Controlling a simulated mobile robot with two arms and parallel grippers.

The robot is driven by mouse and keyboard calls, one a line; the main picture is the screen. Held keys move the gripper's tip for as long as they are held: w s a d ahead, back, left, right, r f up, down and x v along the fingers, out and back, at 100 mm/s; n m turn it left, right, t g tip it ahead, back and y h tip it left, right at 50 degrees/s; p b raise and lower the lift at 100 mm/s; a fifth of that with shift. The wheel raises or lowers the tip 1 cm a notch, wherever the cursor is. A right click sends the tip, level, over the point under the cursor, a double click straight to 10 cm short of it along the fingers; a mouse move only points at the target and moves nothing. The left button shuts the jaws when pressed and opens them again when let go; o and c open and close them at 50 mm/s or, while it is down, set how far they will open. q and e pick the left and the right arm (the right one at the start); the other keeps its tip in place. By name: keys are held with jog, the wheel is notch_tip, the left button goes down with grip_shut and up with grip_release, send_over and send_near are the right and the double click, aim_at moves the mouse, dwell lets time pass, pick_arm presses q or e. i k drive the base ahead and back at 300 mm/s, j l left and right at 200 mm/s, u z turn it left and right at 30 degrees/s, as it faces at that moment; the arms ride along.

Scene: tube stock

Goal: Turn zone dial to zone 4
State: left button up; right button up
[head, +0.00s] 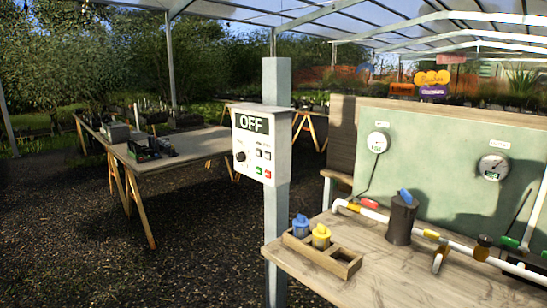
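A white control box (261,146) is mounted on a grey post on the left of the bench. Beside the knob are small white, black, green and red buttons or switches. Neither of my grippers is in view, and nothing touches the box.
A wooden bench (345,288) at the right holds a divided wooden tray (351,268) with a blue-topped and a yellow-topped item, and white pipes with coloured valves. Two gauges hang on the green board (430,160). A trestle table (200,148) stands left; the gravel floor (190,255) between is clear.

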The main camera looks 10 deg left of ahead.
aim_at(240, 156)
jog(key=i+j+z, duration=0.25)
jog(key=j, duration=0.15)
jog(key=j+z, duration=0.3)
jog(key=i+j+z, duration=0.1)
jog(key=j+z, duration=0.15)
jog(key=j, duration=0.3)
